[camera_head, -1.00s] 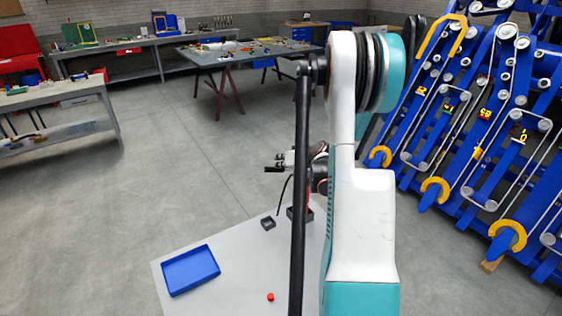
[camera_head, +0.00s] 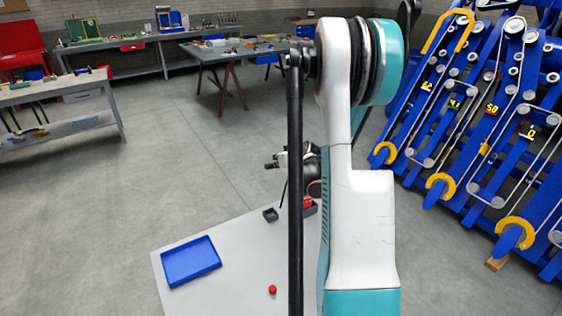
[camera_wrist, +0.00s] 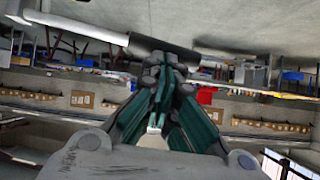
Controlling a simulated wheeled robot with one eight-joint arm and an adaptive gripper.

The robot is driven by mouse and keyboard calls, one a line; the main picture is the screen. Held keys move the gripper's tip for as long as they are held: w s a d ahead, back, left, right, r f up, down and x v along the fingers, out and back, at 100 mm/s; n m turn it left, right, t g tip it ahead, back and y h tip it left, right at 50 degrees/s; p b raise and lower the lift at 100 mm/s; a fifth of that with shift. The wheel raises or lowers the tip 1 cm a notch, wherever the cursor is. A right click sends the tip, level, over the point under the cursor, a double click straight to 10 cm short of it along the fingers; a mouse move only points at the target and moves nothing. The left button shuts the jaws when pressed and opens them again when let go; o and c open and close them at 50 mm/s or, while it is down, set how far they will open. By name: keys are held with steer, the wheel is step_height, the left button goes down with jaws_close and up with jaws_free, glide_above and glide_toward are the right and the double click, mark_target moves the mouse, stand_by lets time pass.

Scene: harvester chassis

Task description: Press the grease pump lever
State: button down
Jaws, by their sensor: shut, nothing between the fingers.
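My gripper (camera_head: 270,165) is near the middle of the head view, left of my white and teal arm and above the grey board. In the wrist view my gripper (camera_wrist: 168,68) is shut and empty, with its dark green fingers brought together. A pale rod ending in a black grip, which looks like the pump lever (camera_wrist: 90,24), crosses the upper left of the wrist view. The grip's lower edge meets the fingertips in the picture; I cannot tell whether they touch. The pump body is not clearly visible, and my arm hides part of the head view.
A grey board (camera_head: 235,275) holds a blue tray (camera_head: 191,261), a red button-like piece (camera_head: 272,289) and a small dark box (camera_head: 271,214). Blue harvester frames (camera_head: 470,120) stand at the right. A workbench (camera_head: 60,95) is at the left; open floor lies between.

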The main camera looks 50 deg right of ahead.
steer(key=shift+n+h, duration=0.6)
steer(key=shift+h, duration=0.1)
steer(key=shift+w+a+f+b, duration=0.1)
steer(key=shift+a+f+b, duration=0.05)
steer(key=shift+f+b, duration=0.7)
steer(key=shift+w+a+f+b, duration=0.1)
steer(key=shift+a+f+b, duration=0.1)
steer(key=shift+f+b, duration=0.6)
steer(key=shift+a+f+b, duration=0.15)
steer(key=shift+f+b, duration=0.55)
steer(key=shift+f, duration=0.2)
steer(key=s+a+r+p, duration=0.3)
steer(key=s+a+r, duration=0.1)
steer(key=s+r, duration=0.4)
steer(key=shift+a+r, duration=0.35)
steer(key=shift+r, duration=0.35)
steer(key=shift+w, duration=0.1)
